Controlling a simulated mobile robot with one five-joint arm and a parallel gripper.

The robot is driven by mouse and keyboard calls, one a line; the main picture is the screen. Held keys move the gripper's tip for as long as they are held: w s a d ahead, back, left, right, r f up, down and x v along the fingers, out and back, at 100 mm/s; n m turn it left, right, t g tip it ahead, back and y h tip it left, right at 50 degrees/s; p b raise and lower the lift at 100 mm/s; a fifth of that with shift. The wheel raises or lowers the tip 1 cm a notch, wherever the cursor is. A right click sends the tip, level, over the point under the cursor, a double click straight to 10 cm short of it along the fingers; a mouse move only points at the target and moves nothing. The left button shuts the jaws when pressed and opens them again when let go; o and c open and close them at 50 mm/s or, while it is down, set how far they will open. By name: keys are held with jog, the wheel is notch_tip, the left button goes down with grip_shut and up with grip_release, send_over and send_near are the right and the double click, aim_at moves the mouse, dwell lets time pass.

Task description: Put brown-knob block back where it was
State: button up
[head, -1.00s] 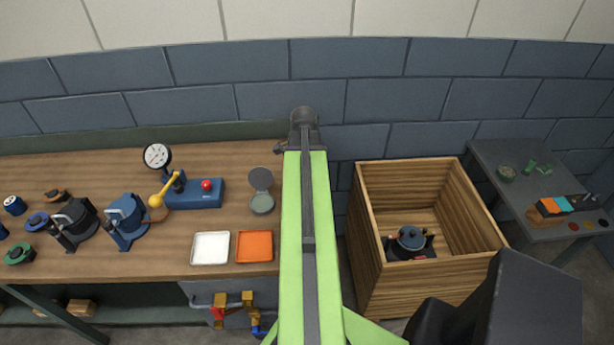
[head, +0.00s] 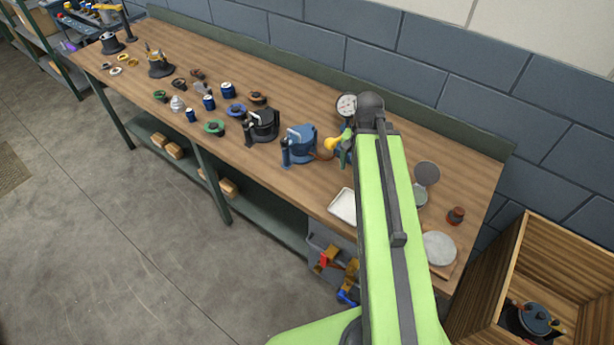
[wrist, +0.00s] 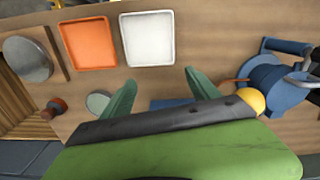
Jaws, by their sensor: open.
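A small brown-knobbed piece (head: 456,216) stands near the right end of the bench; I take it for the brown-knob block. It also shows at the left of the wrist view (wrist: 53,107), reddish brown with a dark part. My gripper (wrist: 160,88) is open and empty, its two green fingers spread above the bench, well to the right of that piece in the wrist view. In the head view my green arm hides most of the gripper. The block's former place is not marked in these frames.
The bench holds a white tray (wrist: 148,38), an orange tray (wrist: 88,44), a grey disc on a board (wrist: 28,60) and a blue device (wrist: 270,88) near my fingers. Several small parts lie leftward. A wooden crate (head: 590,255) with a dark pot (head: 535,318) stands right.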

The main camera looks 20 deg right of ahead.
jog(key=w+a+n, duration=0.1)
jog(key=a+n, duration=0.8)
jog(key=a, duration=0.9)
jog(key=shift+w+a, duration=0.35)
jog(key=shift+w, duration=0.05)
